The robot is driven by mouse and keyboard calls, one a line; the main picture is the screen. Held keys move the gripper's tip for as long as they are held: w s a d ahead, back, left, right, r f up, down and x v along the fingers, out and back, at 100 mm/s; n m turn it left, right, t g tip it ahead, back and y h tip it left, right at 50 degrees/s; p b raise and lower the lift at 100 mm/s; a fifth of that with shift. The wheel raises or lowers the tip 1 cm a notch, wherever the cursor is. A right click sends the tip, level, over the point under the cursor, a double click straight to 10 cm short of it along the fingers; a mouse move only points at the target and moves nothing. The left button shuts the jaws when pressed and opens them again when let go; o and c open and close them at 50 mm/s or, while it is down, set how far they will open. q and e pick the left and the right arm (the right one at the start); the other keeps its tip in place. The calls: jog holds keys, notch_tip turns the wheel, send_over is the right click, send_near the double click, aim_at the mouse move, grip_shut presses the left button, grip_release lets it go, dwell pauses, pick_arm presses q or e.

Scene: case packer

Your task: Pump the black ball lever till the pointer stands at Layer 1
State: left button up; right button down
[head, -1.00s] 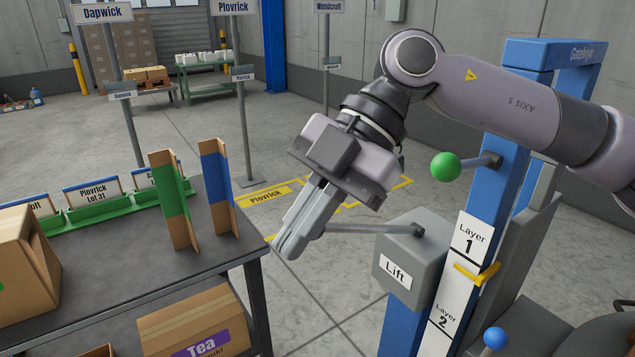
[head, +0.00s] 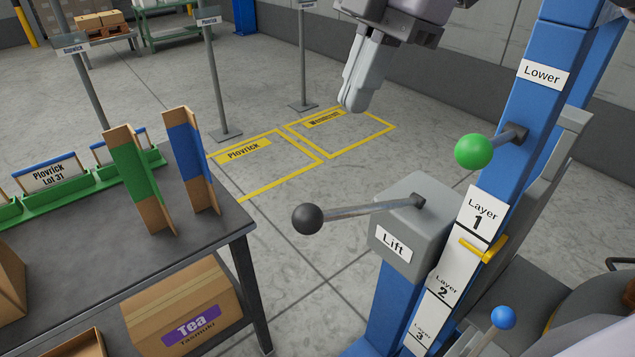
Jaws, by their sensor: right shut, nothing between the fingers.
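The black ball (head: 307,218) sits at the left end of a grey lever rod (head: 365,209) that comes out of the grey Lift box (head: 400,250). The rod is nearly level, with the ball end slightly lower. The yellow pointer (head: 482,249) lies across the scale (head: 476,215) at the lower edge of the Layer 1 label, near the line with Layer 2. My right gripper (head: 351,106) is shut and empty. It appears above and apart from the lever, pointing down. My left gripper is not in view.
A green ball lever (head: 474,152) sticks out of the blue post (head: 559,50) under a Lower sign. A blue ball (head: 503,317) is at lower right. A dark table (head: 130,255) with dividers stands left. Floor between table and post is clear.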

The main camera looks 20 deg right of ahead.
aim_at(312, 208)
pick_arm(q)
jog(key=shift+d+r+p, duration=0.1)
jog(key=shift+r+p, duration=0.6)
jog(key=shift+p, duration=0.05)
pick_arm(e)
jog(key=x, duration=1.4)
jog(key=shift+f, duration=0.1)
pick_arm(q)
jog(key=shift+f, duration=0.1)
pick_arm(e)
jog(key=shift+f, duration=0.1)
